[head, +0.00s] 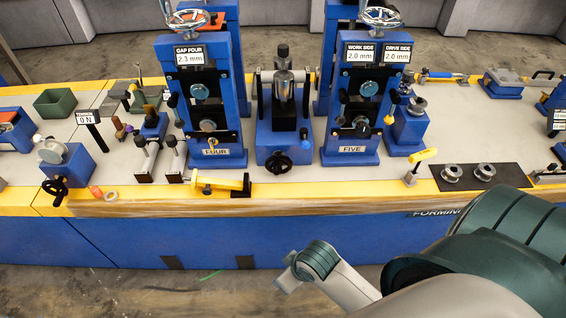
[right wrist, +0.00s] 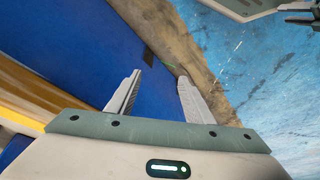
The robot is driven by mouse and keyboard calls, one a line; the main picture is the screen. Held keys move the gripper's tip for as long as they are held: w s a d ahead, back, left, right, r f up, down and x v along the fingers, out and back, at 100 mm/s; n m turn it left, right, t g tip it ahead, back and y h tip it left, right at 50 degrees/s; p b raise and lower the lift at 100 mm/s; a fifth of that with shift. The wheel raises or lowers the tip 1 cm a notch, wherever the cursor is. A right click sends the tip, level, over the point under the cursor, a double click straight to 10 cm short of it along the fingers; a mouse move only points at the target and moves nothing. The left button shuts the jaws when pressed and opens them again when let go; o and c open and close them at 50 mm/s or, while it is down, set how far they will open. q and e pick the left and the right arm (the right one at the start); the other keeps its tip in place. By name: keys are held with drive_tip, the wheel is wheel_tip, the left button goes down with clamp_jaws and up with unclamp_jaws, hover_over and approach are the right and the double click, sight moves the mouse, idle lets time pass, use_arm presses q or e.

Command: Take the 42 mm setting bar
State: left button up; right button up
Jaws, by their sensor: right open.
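I cannot tell for sure which piece is the 42 mm setting bar, as no such marking is readable. Two short dark-and-silver bars, a left one (head: 147,160) and a right one (head: 174,158), stand side by side on the bench left of stand FOUR. My right gripper (right wrist: 159,80) is open and empty in the right wrist view, in front of the bench's blue side. In the head view my right gripper (head: 285,275) is low, below the bench edge and away from the bars. Grey fingers, likely of my left gripper (right wrist: 300,12), show cut off at the right wrist view's upper right corner.
Blue stands FOUR (head: 216,155) and FIVE (head: 350,157) rise from the bench, with a blue fixture (head: 285,145) between them. A yellow tool (head: 218,183) lies at the front edge. A dark mat (head: 481,185) with silver rollers is at right.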

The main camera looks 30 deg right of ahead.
drive_tip(key=w+d+r+n+t, duration=0.1)
drive_tip(key=w+r, duration=0.7)
drive_tip(key=w, duration=0.3)
drive_tip(key=w+r+n, duration=0.1)
drive_tip(key=w+r, duration=0.6)
drive_tip(key=w, duration=0.4)
drive_tip(key=m+t+h, duration=0.1)
drive_tip(key=m+h, duration=0.1)
drive_tip(key=m, duration=0.4)
approach(285, 47)
drive_tip(key=v, duration=0.5)
use_arm(q)
drive_tip(key=shift+w+d, duration=0.25)
drive_tip(key=shift+w, duration=0.3)
use_arm(e)
drive_tip(key=shift+d+r, duration=0.1)
drive_tip(key=shift+r, duration=0.1)
